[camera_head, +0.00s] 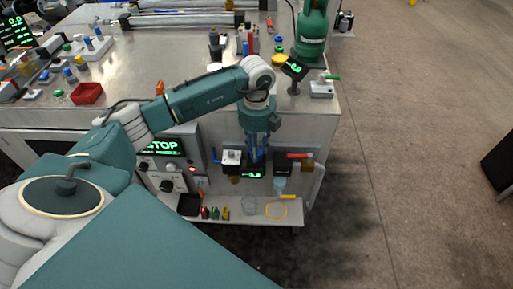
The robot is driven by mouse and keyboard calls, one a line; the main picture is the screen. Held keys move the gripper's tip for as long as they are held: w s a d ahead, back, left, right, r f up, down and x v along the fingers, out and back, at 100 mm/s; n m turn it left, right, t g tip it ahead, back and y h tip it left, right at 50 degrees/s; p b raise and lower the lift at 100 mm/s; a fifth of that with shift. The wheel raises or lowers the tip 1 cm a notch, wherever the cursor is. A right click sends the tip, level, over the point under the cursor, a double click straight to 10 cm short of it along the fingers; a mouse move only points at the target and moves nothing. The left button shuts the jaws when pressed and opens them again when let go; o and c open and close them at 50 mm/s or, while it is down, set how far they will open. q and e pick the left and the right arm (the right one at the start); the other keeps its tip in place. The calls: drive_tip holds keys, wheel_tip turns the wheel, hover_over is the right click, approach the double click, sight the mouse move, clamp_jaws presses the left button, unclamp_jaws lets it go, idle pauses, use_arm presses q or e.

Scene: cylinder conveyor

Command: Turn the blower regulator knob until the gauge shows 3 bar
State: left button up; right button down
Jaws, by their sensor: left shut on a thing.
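My left gripper (257,152) points down at the front of the bench and is shut on the regulator knob, which its fingers mostly hide. Just below the fingers is a small dark gauge (251,174) with green digits, too small to read for certain. My right gripper is not in view.
A red-handled valve (300,156) is close on the right of the gripper. A low shelf (232,214) holds small coloured parts. A green gas bottle (311,36) stands on the bench.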

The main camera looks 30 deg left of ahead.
use_arm(q)
drive_tip(key=shift+d, duration=0.1)
idle(0.4)
drive_tip(key=o, duration=1.2)
drive_tip(key=shift+c, duration=0.2)
wheel_tip(320, 180, up, 12)
